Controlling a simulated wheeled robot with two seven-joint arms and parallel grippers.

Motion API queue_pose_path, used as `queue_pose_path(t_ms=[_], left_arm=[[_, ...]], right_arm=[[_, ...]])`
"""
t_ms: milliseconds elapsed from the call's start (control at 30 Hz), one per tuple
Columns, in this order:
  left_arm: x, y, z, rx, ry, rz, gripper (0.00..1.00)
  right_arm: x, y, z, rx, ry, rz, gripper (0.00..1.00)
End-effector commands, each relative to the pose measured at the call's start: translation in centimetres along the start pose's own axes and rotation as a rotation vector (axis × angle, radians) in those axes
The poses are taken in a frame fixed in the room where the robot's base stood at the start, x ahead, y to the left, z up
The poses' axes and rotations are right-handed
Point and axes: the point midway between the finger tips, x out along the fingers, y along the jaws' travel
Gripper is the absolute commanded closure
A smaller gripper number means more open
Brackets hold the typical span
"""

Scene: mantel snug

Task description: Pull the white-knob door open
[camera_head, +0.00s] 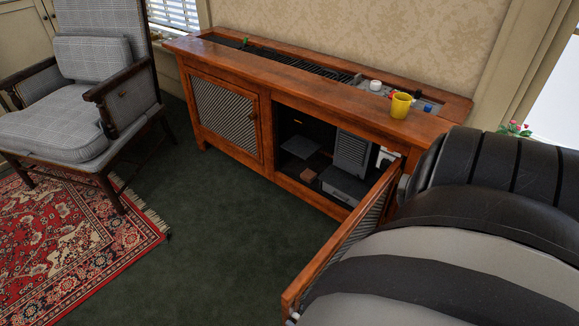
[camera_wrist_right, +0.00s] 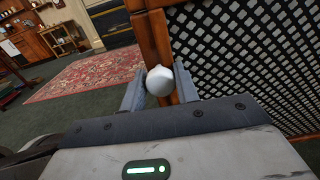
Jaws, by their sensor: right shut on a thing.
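The white-knob door (camera_head: 338,246) is the right door of the wooden cabinet (camera_head: 290,98). It stands swung far out from the cabinet front, with its near edge towards me. In the right wrist view, the white knob (camera_wrist_right: 160,80) sits on the door's wooden frame beside the dark lattice (camera_wrist_right: 240,50). My right gripper (camera_wrist_right: 160,75) is shut on the knob, one finger on each side. In the head view my right arm covers the right side and hides most of that gripper. My left gripper is not in view.
The open compartment (camera_head: 310,155) holds grey and dark box-like things. The left lattice door (camera_head: 226,112) is closed. A yellow mug (camera_head: 401,105) stands on the cabinet top. An armchair (camera_head: 85,95) and red rug (camera_head: 75,235) are at left. Green carpet (camera_head: 215,235) before the cabinet is clear.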

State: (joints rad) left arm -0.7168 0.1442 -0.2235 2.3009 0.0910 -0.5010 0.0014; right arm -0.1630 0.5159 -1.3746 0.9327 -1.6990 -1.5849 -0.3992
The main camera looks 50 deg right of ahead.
Motion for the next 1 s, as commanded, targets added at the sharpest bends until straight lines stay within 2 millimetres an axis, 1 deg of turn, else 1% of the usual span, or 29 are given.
queue_pose_path(t_ms=[33, 200, 567, 600, 633, 667, 900, 1000], left_arm=[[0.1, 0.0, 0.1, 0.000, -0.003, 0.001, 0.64], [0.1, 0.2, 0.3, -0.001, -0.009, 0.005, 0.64], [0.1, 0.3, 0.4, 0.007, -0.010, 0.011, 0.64], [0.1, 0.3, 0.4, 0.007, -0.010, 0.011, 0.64], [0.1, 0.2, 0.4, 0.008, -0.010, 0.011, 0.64], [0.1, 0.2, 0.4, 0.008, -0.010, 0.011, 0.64], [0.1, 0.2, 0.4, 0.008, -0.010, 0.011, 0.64], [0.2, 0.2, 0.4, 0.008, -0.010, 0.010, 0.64]], right_arm=[[-0.4, -0.6, 0.0, -0.009, -0.002, 0.003, 1.00], [-1.0, -0.5, 0.0, -0.010, -0.004, 0.030, 1.00], [-1.1, -0.5, 0.0, -0.011, -0.004, 0.031, 1.00], [-1.1, -0.5, 0.0, -0.011, -0.004, 0.031, 0.61], [-1.1, -0.5, 0.0, -0.011, -0.004, 0.032, 0.53], [-1.1, -0.5, 0.0, -0.011, -0.004, 0.032, 0.52], [-1.1, -0.1, 0.0, -0.006, -0.002, 0.037, 0.52], [-1.5, -0.1, -0.1, -0.005, -0.001, 0.037, 0.52]])
